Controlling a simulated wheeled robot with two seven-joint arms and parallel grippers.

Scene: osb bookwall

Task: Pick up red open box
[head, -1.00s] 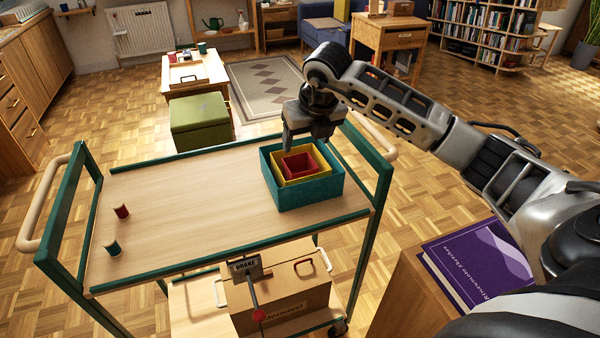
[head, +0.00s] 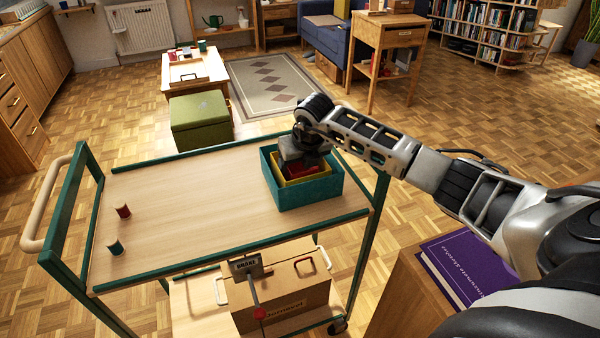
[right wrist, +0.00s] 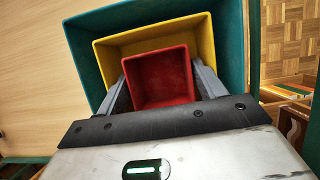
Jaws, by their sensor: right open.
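The red open box (right wrist: 158,78) is the smallest of three nested boxes. It sits inside the yellow box (right wrist: 107,54), which sits inside the teal box (head: 312,191) on the trolley top. In the head view the red box (head: 297,182) is partly hidden by my right gripper (head: 300,168). The right gripper reaches down into the nest from above. In the right wrist view its two fingers (right wrist: 160,88) stand apart, one on each side of the red box, inside the yellow box. I cannot tell whether they touch it. My left gripper is not in view.
The trolley (head: 190,205) has a wooden top with green rails. Two small spools, red (head: 123,211) and green (head: 115,247), stand at its left. A cardboard box (head: 285,300) is on the lower shelf. A purple book (head: 465,265) lies at the right. The top's middle is clear.

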